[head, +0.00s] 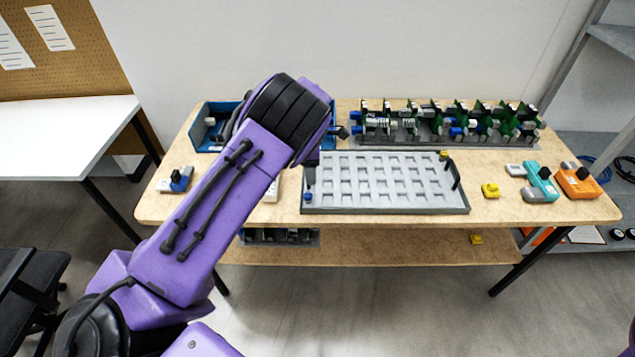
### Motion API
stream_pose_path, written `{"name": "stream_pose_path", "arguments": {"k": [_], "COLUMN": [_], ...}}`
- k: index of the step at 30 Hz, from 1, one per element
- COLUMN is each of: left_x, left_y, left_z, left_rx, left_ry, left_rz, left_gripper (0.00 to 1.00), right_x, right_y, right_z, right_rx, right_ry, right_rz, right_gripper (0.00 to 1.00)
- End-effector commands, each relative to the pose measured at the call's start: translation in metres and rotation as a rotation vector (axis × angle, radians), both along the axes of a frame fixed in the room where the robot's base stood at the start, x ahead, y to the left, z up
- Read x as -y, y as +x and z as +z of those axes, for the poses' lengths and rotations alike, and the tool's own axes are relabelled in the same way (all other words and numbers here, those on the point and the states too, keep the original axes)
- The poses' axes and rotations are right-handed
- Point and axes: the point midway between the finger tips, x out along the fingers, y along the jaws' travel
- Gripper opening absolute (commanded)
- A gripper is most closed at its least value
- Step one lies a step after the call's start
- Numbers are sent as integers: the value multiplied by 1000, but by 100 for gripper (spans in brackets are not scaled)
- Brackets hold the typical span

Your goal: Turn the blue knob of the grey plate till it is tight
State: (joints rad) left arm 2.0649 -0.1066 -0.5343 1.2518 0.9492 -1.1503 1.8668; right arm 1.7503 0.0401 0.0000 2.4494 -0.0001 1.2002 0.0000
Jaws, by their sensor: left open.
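The grey plate (390,207) lies on the wooden table, with rows of shallow square pockets. Its small blue knob (308,197) is at the front left corner. My left gripper (310,184) points down just above the blue knob, mostly hidden behind my purple forearm. It is open; whether its fingertips are around the knob or just over it is too small to tell. My right gripper is out of view.
A rack of green boards (445,123) stands behind the plate, and a blue bin (211,135) at the back left. A yellow block (490,190), a teal device (541,182) and an orange device (577,181) lie to the right. The table's front strip is clear.

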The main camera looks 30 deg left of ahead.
Motion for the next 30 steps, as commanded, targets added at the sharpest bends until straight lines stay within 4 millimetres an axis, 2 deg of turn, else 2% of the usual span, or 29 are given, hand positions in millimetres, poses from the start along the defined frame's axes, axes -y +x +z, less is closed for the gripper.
{"name": "stream_pose_path", "arguments": {"k": [5, 9, 12, 16, 22, 27, 30], "left_x": [-1, 0, 0, 0, 1, 1, 0], "left_y": [-9, -4, 2, 4, 6, 6, 6], "left_z": [-34, -65, -80, -89, -91, -90, -90], "left_rx": [6, 0, -6, -11, -12, -13, -12], "left_ry": [5, 2, 0, -1, -1, -1, 0], "left_rz": [0, -2, -1, 0, 1, 0, 0], "left_gripper": [53, 53, 53, 53, 53, 0, 0], "right_x": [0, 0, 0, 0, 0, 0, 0], "right_y": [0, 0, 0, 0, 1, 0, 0], "right_z": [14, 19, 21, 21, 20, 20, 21], "right_rx": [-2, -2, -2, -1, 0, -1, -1], "right_ry": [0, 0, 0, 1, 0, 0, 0], "right_rz": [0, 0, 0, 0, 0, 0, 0], "right_gripper": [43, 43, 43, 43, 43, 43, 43]}}
